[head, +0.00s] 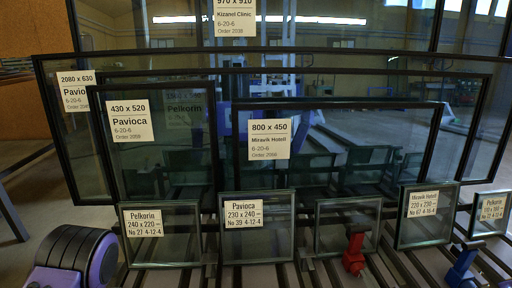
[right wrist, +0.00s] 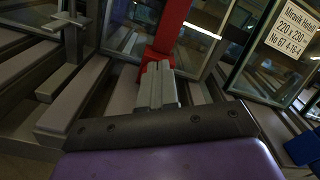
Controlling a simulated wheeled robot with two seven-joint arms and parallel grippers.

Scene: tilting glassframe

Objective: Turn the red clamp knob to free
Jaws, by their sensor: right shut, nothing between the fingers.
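The red clamp (head: 354,250) stands at the lower right of centre in the head view, by the small glass panes. In the right wrist view its red post (right wrist: 170,28) rises behind my fingers, with a red part, likely the knob (right wrist: 151,66), just beyond the fingertips. My right gripper (right wrist: 158,80) is shut, its grey fingers together and empty, pointing at the red clamp. Whether the tips touch it I cannot tell. I cannot make out the right gripper in the head view. My left gripper is not in view.
A blue clamp (head: 462,266) stands to the right. Small labelled panes, such as the Pavicca 230 x 240 (head: 280,239) and Miravik Hotell 220 x 230 (head: 440,228), stand in front of larger frames (head: 372,108). Dark slats run between them.

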